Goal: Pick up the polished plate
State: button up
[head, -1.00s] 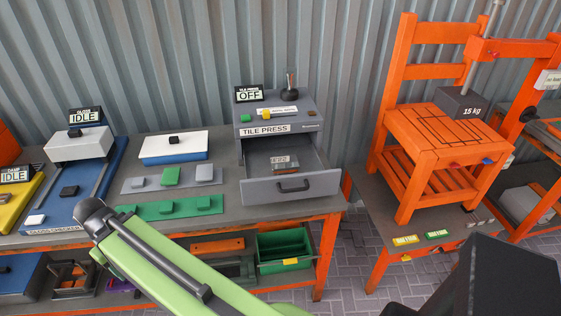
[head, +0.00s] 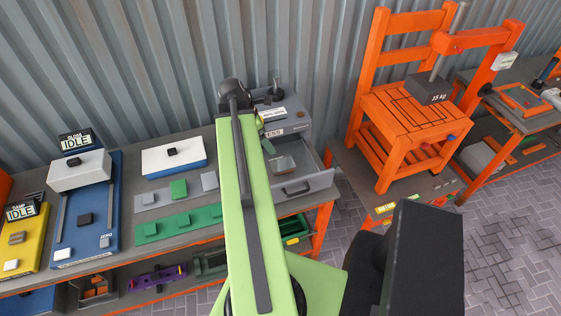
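I cannot tell which piece is the polished plate. Small grey and green plates sit on a grey strip (head: 164,196) and a green strip (head: 165,231) on the left workbench. A clear-looking piece (head: 283,164) lies in the open drawer of the grey tile press (head: 297,127), partly behind my arm. My green arm rises through the middle of the picture. My gripper is not visible; its end is hidden behind or beyond the arm.
A yellow machine (head: 27,235) stands at the far left and a white-topped blue box (head: 173,157) at the bench back. The drawer (head: 304,186) juts out. Paved floor (head: 500,230) is clear at right.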

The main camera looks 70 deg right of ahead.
jog(key=b, duration=1.1)
send_over(282, 163)
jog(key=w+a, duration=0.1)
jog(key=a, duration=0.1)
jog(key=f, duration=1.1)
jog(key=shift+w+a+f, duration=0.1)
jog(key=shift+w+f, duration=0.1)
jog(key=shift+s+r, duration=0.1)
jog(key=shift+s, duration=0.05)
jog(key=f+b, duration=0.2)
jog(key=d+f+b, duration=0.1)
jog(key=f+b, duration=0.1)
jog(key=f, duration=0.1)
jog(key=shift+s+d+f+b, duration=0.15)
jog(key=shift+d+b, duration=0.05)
jog(key=shift+b, duration=0.2)
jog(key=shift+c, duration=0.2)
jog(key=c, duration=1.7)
